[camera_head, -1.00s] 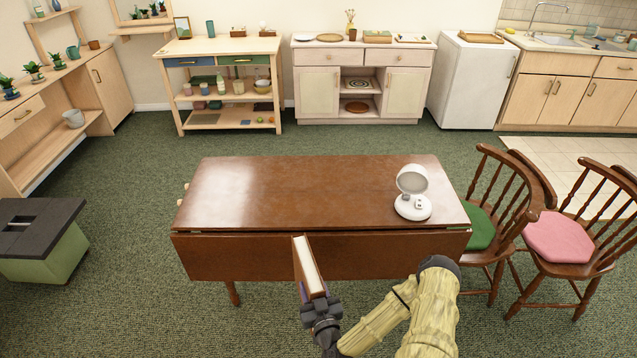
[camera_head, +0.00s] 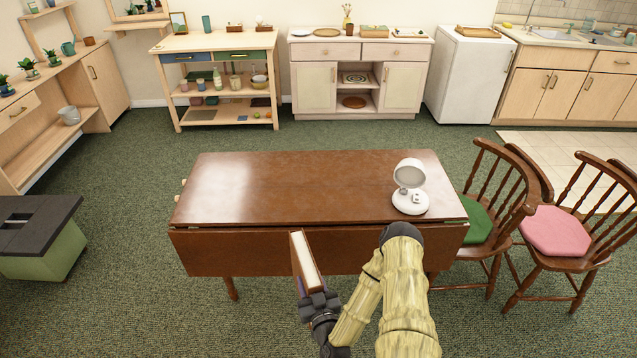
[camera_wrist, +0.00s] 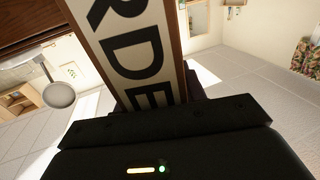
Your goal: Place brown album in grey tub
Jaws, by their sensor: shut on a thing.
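The brown album (camera_head: 306,260) stands on edge in my gripper (camera_head: 318,303), in front of the near side of the wooden table. Its cream edge faces up in the head view. In the wrist view, the album (camera_wrist: 132,50) shows a cream face with large dark letters between brown edges. My gripper is shut on its lower end; the fingertips are largely hidden. A small grey tub (camera_head: 69,116) with an open top sits on the low shelf at the far left, well away from my gripper.
The brown drop-leaf table (camera_head: 300,190) stands right ahead, with a round white mirror-like device (camera_head: 410,188) on it. Chairs (camera_head: 555,228) stand at the right. A green box with a dark lid (camera_head: 38,238) stands at the left. Carpet between box and table is clear.

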